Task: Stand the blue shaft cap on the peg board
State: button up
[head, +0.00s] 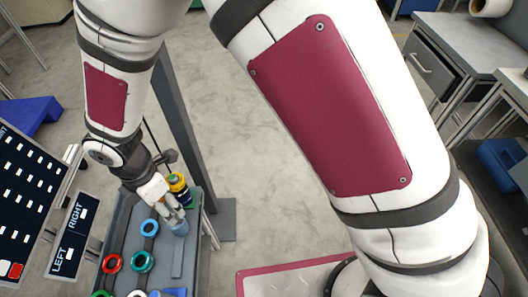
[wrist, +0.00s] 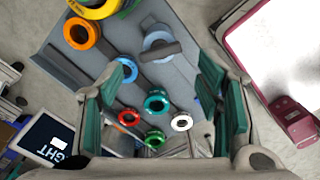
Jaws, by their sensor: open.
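A pale blue round cap with a raised bar across its top (wrist: 160,47) stands on the grey cart top; it looks like the blue shaft cap. In the head view the cap (head: 180,229) shows just below my gripper (head: 174,212), partly covered by it. In the wrist view my gripper (wrist: 163,66) is open, its teal-padded fingers wide apart, with the cap ahead between and beyond the tips. Nothing is held. I cannot tell for sure which surface is the peg board.
The grey cart top (head: 120,262) holds several coloured rings: blue (head: 149,227), teal (head: 141,261), red (head: 111,263), and an orange one (wrist: 82,33). A LEFT/RIGHT sign (head: 68,240) lies left of the cart.

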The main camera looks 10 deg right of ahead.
jog(key=w+d+r+m+t+h, duration=0.1)
jog(key=w+d+r+m, duration=0.1)
jog(key=d+r+m, duration=0.65)
jog(key=w+d+r+m, duration=0.2)
jog(key=d+r+m, duration=0.2)
jog(key=d+r, duration=0.9)
jog(key=s+d+r+m, duration=0.2)
jog(key=s+d+m, duration=0.5)
jog(key=s+d, duration=0.1)
jog(key=s+d+r+m+y, duration=0.1)
jog(key=s+d+r+m, duration=0.2)
jog(key=s+d+m, duration=0.4)
jog(key=s+d, duration=0.1)
jog(key=s, duration=0.2)
jog(key=shift+s+d+r+m, duration=0.15)
jog(key=shift+s+d+m, duration=0.2)
jog(key=shift+s, duration=0.05)
